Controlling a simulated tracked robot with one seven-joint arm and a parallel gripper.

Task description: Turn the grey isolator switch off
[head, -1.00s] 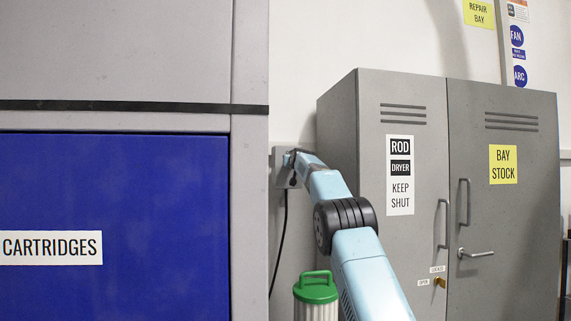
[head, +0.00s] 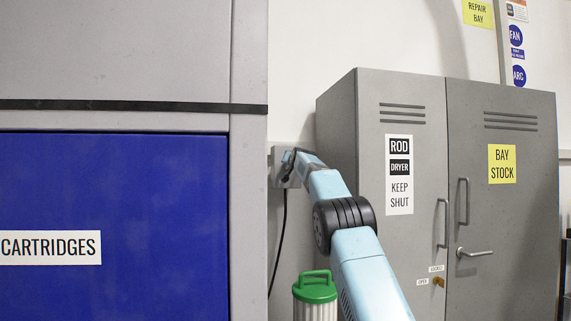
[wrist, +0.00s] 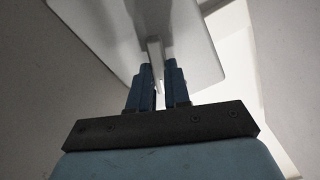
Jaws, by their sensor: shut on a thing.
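The grey isolator switch (head: 278,162) is a box on the wall, in the gap between the blue-fronted cabinet and the grey locker in the head view. My arm reaches it and partly covers it. In the wrist view its pale grey face (wrist: 105,22) fills the top, with a narrow pale handle (wrist: 154,48) standing out from it. My gripper (wrist: 160,72) has its two blue fingers on either side of this handle and is shut on it. The on and off marks are not visible, so I cannot tell the switch position.
A black cable (head: 281,230) hangs below the switch. A green-lidded canister (head: 315,290) stands below my arm. The grey locker (head: 343,130) is close on the right, and the blue-fronted cabinet (head: 115,190) is close on the left.

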